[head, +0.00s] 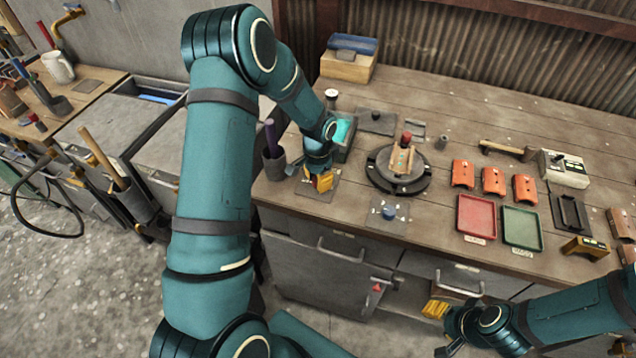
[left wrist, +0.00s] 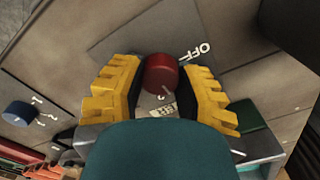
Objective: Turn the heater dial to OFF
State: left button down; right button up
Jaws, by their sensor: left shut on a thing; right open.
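The heater dial is a red knob (left wrist: 160,73) on a grey plate (left wrist: 128,35) marked OFF, seen in the left wrist view. The OFF mark is at the knob's upper right. A thin pale line shows on the knob's lower side, away from OFF. My left gripper (left wrist: 160,85) has its yellow fingers on both sides of the knob and is shut on it. In the head view my left gripper (head: 323,181) is over the plate (head: 317,190) at the bench's left front and hides most of the knob. My right gripper (head: 437,309) is open and empty before the bench.
A blue dial (head: 388,212) is on another plate to the right. A round turntable (head: 381,180), red tray (head: 476,218) and green tray (head: 521,226) are further right.

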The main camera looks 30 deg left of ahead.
pick_arm(q)
jog(key=n+b, duration=0.1)
jog(key=n, duration=0.2)
jog(key=shift+f+n, duration=0.1)
jog(key=shift+n, duration=0.3)
jog(key=n+b, duration=0.1)
jog(key=n, duration=0.3)
jog(key=shift+n, duration=0.3)
jog(key=n, duration=0.3)
jog(key=n+p, duration=0.1)
jog(key=n, duration=0.4)
jog(key=shift+s, duration=0.1)
jog(key=c, duration=0.6)
grip_release()
jog(key=shift+o, duration=0.2)
